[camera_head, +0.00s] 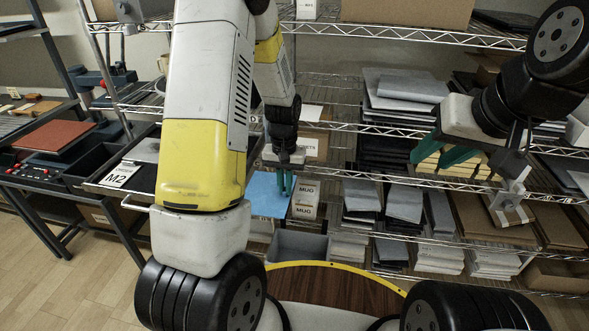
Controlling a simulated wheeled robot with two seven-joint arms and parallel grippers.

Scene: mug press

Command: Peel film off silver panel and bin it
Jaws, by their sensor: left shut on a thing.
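My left gripper (285,182), with teal fingers, is shut on a light blue sheet, the film (264,196), at the sheet's right side. The film is above and slightly left of an open grey bin (300,246); part of the film is hidden behind my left arm. A silver-grey panel (147,150) lies on the M2 station at the left, partly hidden by my arm; I cannot tell if it is the task's panel. My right gripper (440,156) is open and empty in front of the wire shelves at the right, its teal fingers apart.
Wire shelves (400,125) with stacked grey panels, dark sheets and cardboard fill the back. White MUG boxes (305,200) stand right of the film. A bench with a red-brown press plate (55,136) is at the left. The wooden floor (80,275) at front left is clear.

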